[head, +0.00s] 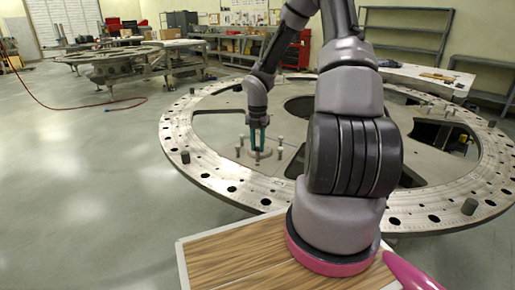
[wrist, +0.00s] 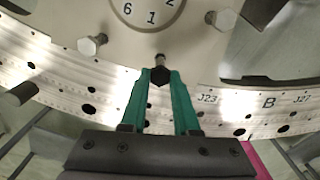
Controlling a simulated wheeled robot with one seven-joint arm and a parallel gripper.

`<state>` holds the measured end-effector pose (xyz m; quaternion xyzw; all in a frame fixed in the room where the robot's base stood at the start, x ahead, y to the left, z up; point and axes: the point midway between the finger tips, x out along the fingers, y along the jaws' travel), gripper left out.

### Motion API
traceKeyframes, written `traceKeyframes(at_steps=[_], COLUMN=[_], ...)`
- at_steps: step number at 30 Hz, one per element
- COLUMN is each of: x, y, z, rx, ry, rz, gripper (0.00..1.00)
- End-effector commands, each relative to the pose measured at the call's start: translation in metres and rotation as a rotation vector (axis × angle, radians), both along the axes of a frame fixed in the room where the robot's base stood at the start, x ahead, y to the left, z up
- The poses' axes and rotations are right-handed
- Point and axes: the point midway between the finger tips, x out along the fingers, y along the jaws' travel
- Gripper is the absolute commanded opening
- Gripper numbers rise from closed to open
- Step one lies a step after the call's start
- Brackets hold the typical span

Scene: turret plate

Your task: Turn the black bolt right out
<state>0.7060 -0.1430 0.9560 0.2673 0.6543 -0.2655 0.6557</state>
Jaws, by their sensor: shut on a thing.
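The black bolt (wrist: 160,75) has a dark hex head and stands in the turret plate (wrist: 50,50) in the wrist view. My gripper (wrist: 160,78) has two green fingers, and their tips are closed on the sides of the bolt's head. In the head view my gripper (head: 257,150) reaches down to the plate's inner part, left of the picture's middle. The bolt is too small there to tell its colour. How far its shank sits in the plate is hard to tell.
A silver bolt (wrist: 92,44) stands left of the gripper and another silver bolt (wrist: 224,19) right of it. Dark pegs (head: 186,157) stand on the outer ring. The plate has several large openings. A wooden top (head: 235,262) lies in front, with clear floor at left.

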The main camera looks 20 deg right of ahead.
Motion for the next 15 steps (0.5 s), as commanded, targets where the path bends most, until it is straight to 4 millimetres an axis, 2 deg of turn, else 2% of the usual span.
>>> traceKeyframes(at_steps=[15], x=[0.0], y=[0.0], z=[0.032], rx=[0.001], ry=[-0.001], rz=[-0.003], gripper=[0.0])
